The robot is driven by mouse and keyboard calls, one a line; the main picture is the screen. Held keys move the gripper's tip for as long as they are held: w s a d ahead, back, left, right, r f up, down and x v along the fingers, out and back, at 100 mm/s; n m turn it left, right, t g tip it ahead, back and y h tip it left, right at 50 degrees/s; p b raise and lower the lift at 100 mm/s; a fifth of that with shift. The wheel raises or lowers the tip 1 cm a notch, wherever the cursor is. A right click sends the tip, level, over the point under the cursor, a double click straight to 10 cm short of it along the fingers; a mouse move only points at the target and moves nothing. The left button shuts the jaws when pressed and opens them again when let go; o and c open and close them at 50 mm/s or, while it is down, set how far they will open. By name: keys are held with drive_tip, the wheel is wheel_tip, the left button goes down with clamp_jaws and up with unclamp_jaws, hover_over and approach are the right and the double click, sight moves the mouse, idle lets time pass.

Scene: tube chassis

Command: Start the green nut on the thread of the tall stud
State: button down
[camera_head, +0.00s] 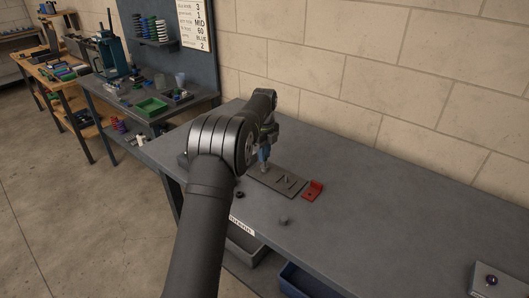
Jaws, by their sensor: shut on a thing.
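My gripper (265,167) points down over the left part of a flat grey plate (291,190) on the workbench. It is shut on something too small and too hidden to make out. I cannot see the green nut anywhere in this view. A short, slanted post-like part (284,180) shows on the plate to the right of my gripper. I cannot tell whether it is the tall stud. My gripper and wrist hide the left end of the plate, and contact there cannot be judged.
A red bracket (313,191) sits at the plate's right end. A small dark ring (240,195) and a grey piece (284,221) lie in front. A pale block with a dark knob (493,281) is far right. The bench (400,225) between is clear. A brick wall stands behind.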

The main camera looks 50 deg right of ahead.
drive_tip(key=shift+f, duration=1.3)
drive_tip(key=c, duration=1.2)
unclamp_jaws()
drive_tip(key=shift+c, duration=0.2)
